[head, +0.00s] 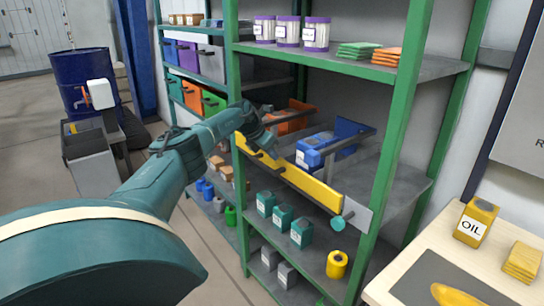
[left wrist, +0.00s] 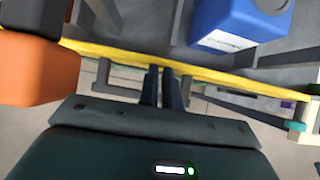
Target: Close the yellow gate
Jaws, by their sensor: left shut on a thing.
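The yellow gate (head: 312,186) is a long yellow bar across the front of the middle shelf of the green rack. It slopes down to the right in the head view, with a grey plate and a teal round knob (head: 337,222) at its right end. My left gripper (head: 262,145) is at the left part of the gate. In the left wrist view my fingers (left wrist: 165,82) are shut at the yellow bar (left wrist: 225,76), which crosses the picture. The exact contact is partly hidden by the fingers. My right gripper is out of view.
A blue container (head: 315,150) and an orange one (head: 292,117) stand behind the gate; the blue one also shows in the left wrist view (left wrist: 240,20). A green upright (head: 395,115) stands right of the gate. A table (head: 400,270) with an oil can (head: 476,222) is at the right.

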